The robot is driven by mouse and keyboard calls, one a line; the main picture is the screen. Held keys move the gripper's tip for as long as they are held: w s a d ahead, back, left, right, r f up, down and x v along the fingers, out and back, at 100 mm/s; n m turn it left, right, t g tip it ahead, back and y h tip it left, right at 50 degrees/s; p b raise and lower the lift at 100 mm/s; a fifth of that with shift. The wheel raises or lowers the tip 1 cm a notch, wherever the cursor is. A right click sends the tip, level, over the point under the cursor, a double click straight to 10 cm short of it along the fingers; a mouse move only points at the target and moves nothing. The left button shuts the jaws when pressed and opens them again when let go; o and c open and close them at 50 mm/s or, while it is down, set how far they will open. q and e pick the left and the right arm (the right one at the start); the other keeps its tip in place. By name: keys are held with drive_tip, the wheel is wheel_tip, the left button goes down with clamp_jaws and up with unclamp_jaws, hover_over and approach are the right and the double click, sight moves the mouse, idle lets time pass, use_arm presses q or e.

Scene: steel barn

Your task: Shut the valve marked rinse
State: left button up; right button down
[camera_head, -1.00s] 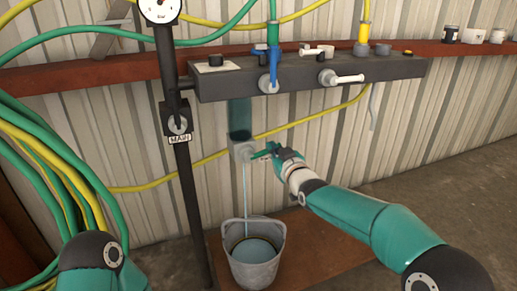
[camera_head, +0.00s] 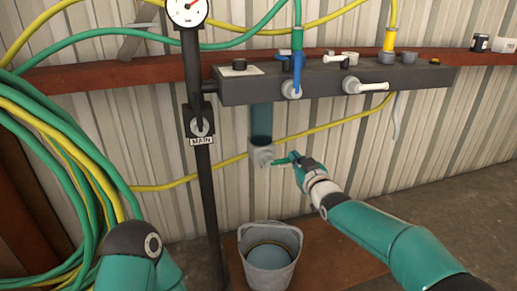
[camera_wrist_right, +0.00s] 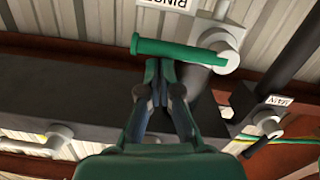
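The rinse valve (camera_head: 263,156) hangs below the dark manifold on a dark teal pipe (camera_head: 261,122). Its green lever (camera_head: 284,160) sticks out to the right; in the right wrist view the lever (camera_wrist_right: 185,53) lies crosswise, beside an upside-down label reading rinse (camera_wrist_right: 163,3). My right gripper (camera_head: 297,161) is at the lever's free end. In the right wrist view its fingers (camera_wrist_right: 160,66) are together, tips right at the lever, which lies across them rather than between them; whether they touch is unclear. No water stream shows below the outlet. My left gripper is out of view.
A grey bucket (camera_head: 270,268) holding water stands under the outlet on a brown board (camera_head: 330,262). The manifold (camera_head: 430,82) carries a blue-handled valve (camera_head: 292,86) and a white-handled valve (camera_head: 365,87). The main valve (camera_head: 200,126) sits on the black post. Hoses (camera_head: 60,165) hang at left.

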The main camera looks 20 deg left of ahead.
drive_tip(key=shift+f, duration=0.25)
wheel_tip(320, 180, up, 5)
drive_tip(key=p, duration=0.2)
drive_tip(key=v, duration=1)
drive_tip(key=shift+s+d+f, duration=0.25)
drive_tip(key=shift+d+f, duration=0.05)
